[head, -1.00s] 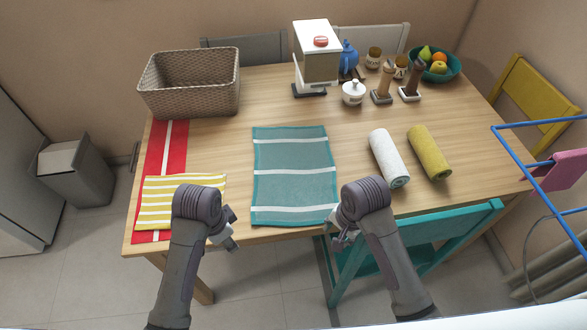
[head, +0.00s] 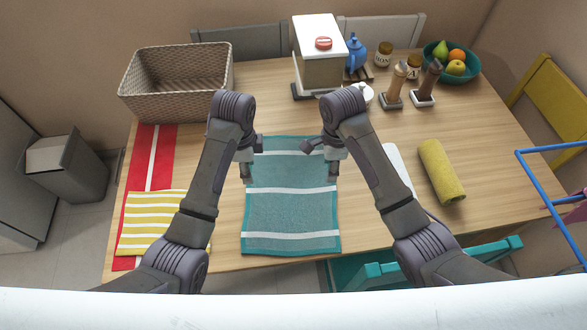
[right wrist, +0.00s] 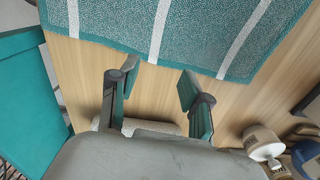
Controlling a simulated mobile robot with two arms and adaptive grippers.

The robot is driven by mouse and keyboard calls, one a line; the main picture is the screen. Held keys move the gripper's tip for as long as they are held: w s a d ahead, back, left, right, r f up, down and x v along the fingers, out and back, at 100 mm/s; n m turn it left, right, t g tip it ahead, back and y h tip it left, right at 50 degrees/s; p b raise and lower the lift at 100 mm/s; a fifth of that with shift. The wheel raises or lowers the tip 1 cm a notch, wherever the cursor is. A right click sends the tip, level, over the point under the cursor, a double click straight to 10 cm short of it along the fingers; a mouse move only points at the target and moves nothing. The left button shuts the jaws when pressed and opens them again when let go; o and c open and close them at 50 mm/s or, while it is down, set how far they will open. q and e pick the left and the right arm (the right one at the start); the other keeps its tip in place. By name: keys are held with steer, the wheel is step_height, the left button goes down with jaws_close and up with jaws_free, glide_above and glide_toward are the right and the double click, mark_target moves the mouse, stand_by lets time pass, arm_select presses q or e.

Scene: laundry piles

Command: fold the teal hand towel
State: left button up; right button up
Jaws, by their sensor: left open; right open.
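The teal hand towel (head: 290,215) lies flat and spread out on the table, with white stripes across it. Its far part lies between my two grippers in the head view. In the right wrist view the towel (right wrist: 195,30) fills the top, beyond my fingertips. My left gripper (head: 248,168) is open at the towel's left edge, toward its far end. My right gripper (head: 326,163) is open at the right edge, opposite the left one. In the right wrist view the right gripper (right wrist: 152,82) has empty, parted fingers over bare wood beside the towel. Contact with the cloth cannot be told.
A red cloth (head: 150,165) and a yellow striped cloth (head: 145,222) lie left of the towel. A wicker basket (head: 178,85) stands behind them. A rolled yellow towel (head: 441,172) lies right; a white roll is mostly hidden by my right arm. A dispenser (head: 320,60) stands at the back.

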mark_target(252, 190)
arm_select(q)
step_height(252, 190, down, 7)
steer(key=shift+f, duration=0.1)
arm_select(e)
step_height(252, 190, down, 7)
steer(key=shift+f, duration=0.1)
arm_select(q)
steer(key=shift+s+f, duration=0.1)
steer(key=shift+f, duration=0.1)
arm_select(e)
steer(key=shift+s+f, duration=0.15)
steer(key=shift+f, duration=0.05)
arm_select(q)
steer(key=shift+f, duration=0.25)
arm_select(e)
steer(key=shift+f, duration=0.25)
arm_select(q)
steer(key=c, duration=0.3)
arm_select(e)
steer(key=c, duration=0.3)
arm_select(q)
jaws_close()
arm_select(e)
jaws_close()
